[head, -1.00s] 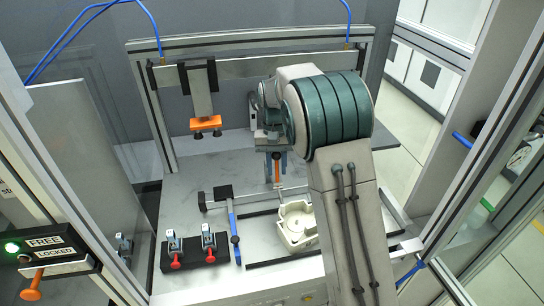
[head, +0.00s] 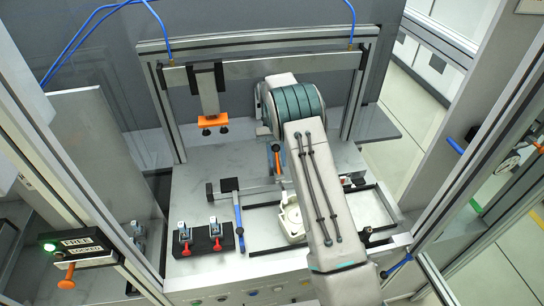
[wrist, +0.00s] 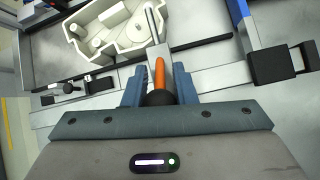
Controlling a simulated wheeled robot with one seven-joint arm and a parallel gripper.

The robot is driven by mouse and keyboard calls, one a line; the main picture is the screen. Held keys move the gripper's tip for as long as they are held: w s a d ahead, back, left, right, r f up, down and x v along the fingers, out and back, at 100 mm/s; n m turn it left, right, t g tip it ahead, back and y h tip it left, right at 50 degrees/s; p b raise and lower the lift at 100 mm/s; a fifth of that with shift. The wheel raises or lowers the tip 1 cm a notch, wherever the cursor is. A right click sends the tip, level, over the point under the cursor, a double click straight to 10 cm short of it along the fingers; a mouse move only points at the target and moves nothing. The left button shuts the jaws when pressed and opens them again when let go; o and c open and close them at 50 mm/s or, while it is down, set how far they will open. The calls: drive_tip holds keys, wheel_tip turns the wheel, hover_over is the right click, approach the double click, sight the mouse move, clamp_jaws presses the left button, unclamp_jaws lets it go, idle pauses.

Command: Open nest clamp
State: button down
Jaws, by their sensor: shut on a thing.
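The nest clamp's orange handle (wrist: 159,75) stands between the two blue-grey fingers of my gripper (wrist: 158,92) in the wrist view, with a dark round part at its base. My gripper is shut on this handle. A metal rod of the clamp (wrist: 152,25) reaches from there toward the pale cast part (wrist: 110,35) in the nest. In the head view the orange handle (head: 276,155) shows just left of my arm, and the pale part (head: 291,217) is partly covered by my forearm.
Two small toggle clamps with red handles (head: 216,245) stand on a black block at the left. A blue bar (head: 238,222) lies between them and the nest. An orange-footed tool (head: 213,121) hangs from the crossbeam. A FREE/LOCKED panel (head: 78,247) is at far left.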

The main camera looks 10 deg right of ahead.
drive_tip(key=shift+w, duration=0.1)
idle(0.3)
drive_tip(key=c, duration=1.5)
unclamp_jaws()
drive_tip(key=shift+a, duration=0.1)
